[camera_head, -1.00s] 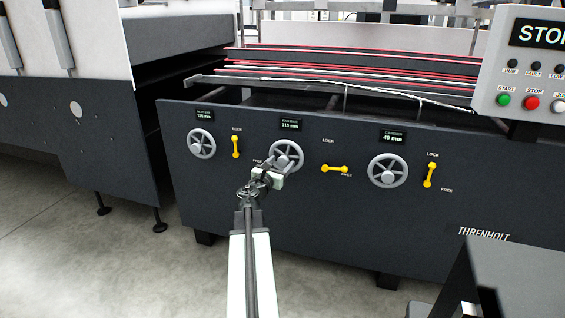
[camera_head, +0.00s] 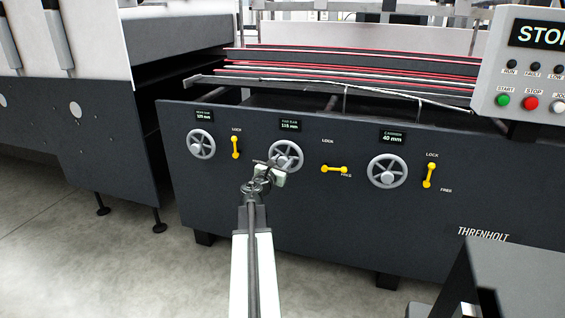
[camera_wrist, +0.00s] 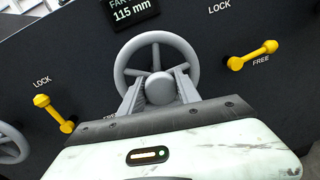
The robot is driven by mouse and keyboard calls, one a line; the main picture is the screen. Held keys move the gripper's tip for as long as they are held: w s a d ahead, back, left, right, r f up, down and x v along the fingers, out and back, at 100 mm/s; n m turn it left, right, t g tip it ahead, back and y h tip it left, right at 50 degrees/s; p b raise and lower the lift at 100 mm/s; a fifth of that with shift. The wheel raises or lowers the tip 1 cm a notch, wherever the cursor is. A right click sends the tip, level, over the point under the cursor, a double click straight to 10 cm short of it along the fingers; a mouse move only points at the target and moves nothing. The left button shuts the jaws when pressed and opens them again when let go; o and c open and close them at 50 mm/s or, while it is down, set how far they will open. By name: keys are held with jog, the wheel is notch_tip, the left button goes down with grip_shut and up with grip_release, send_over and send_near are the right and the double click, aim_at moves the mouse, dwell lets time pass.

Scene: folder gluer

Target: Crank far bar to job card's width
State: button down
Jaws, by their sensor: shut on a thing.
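The far bar's handwheel (camera_head: 288,154), a grey spoked wheel, is the middle one of three on the dark front panel. My gripper (camera_head: 276,163) is at its lower left in the head view, covering part of it. In the wrist view my gripper (camera_wrist: 159,88) has one finger on each side of the wheel's round hub (camera_wrist: 160,88) and is shut on it. The far bar display (camera_head: 290,125) above reads 115 mm. The yellow lever (camera_head: 335,169) right of the wheel points toward FREE. No job card is recognisable in these views.
Another handwheel (camera_head: 201,144) with a yellow lever (camera_head: 235,147) is at the left. A third handwheel (camera_head: 387,171), its display at 40 mm, and its upright lever (camera_head: 430,175) are at the right. A button box (camera_head: 520,85) hangs upper right. The floor at lower left is clear.

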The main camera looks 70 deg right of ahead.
jog(key=c, duration=0.9)
grip_release()
jog(key=shift+o, duration=0.2)
jog(key=a, duration=0.7)
jog(key=shift+w+a, duration=0.15)
jog(key=shift+a, duration=0.25)
